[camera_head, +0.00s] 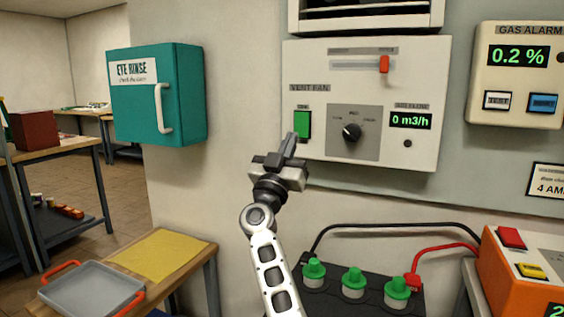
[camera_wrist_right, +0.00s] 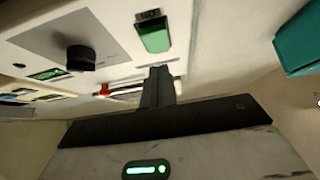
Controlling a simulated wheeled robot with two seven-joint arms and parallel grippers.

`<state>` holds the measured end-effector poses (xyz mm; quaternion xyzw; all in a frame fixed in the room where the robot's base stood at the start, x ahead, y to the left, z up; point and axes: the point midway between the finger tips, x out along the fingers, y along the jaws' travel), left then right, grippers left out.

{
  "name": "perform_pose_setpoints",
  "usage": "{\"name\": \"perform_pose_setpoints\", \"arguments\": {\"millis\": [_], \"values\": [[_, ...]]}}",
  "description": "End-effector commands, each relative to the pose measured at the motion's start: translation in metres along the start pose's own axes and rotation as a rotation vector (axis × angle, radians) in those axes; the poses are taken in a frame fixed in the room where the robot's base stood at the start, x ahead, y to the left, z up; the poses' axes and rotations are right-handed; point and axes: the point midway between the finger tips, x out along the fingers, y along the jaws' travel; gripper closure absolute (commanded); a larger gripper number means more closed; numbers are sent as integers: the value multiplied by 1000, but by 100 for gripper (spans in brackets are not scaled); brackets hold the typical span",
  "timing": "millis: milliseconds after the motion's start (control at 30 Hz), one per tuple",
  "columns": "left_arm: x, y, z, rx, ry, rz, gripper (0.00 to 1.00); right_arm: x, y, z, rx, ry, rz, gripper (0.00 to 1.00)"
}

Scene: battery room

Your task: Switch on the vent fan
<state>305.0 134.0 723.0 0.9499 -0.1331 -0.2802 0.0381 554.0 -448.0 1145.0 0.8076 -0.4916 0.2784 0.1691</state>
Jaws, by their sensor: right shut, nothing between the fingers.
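The vent fan panel (camera_head: 300,75) is a white box on the wall. It has a green rectangular button (camera_head: 304,124) at its lower left, a black knob (camera_head: 351,132) on a grey plate, a red slider (camera_head: 384,64) at the top and a display (camera_head: 410,121) reading 0 m3/h. My right gripper (camera_head: 291,138) is shut and empty, its tips just below and left of the green button. In the right wrist view, the shut fingers (camera_wrist_right: 158,75) point at the panel, with the green button (camera_wrist_right: 154,38) a little beyond them; contact cannot be told. My left gripper is not in view.
A teal eye rinse cabinet (camera_head: 180,95) hangs to the left. A gas alarm box (camera_head: 515,75) reading 0.2 % is on the right. Below are a battery with green caps (camera_head: 353,281), cables, an orange unit (camera_head: 520,275) and a side table with a grey tray (camera_head: 92,289).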

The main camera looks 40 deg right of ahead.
Motion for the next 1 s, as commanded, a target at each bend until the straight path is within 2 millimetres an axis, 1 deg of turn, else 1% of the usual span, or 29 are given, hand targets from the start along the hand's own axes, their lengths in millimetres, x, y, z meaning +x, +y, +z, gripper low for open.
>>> {"name": "perform_pose_setpoints", "arguments": {"millis": [33, 100, 300, 667, 767, 900, 933, 1000], "values": [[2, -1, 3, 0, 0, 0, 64, 6, 0, 9, -5, 2, -1, 100], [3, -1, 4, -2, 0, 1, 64, 13, 0, 16, -6, 1, -1, 100], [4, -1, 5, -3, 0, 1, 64, 24, 0, 27, -2, 1, -1, 100], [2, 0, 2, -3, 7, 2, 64, 25, 0, 29, 0, 0, -1, 100], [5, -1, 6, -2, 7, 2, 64, 24, 0, 32, -1, 11, 0, 100], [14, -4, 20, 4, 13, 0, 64, 27, 2, 43, -5, 72, 3, 100], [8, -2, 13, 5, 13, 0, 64, 29, 1, 36, -3, 67, 2, 100], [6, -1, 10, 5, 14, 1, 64, 30, 1, 35, -1, 65, 1, 100]]}}
